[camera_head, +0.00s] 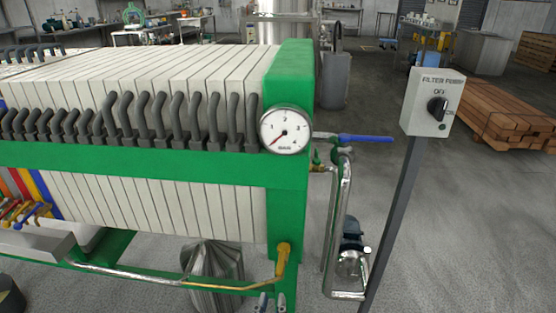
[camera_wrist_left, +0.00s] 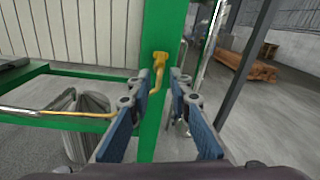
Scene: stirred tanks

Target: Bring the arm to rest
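My left gripper (camera_head: 272,302) shows at the bottom edge of the head view, with only its two fingertips in sight. In the left wrist view my left gripper (camera_wrist_left: 168,82) has its two blue-padded fingers apart with nothing between them. It is in front of the green end post of the filter press (camera_head: 291,90), below a brass pipe fitting (camera_head: 283,260). The fitting also shows in the left wrist view (camera_wrist_left: 160,60), just beyond the fingertips. I cannot tell the exact gap between fingers and post. My right gripper is in neither view.
A pressure gauge (camera_head: 285,130) sits on the press. A blue-handled valve (camera_head: 364,139) and piping stand to its right, with a pump (camera_head: 351,251) below. A filter pump switch box (camera_head: 433,102) stands on a post. Stacked timber (camera_head: 504,112) lies behind.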

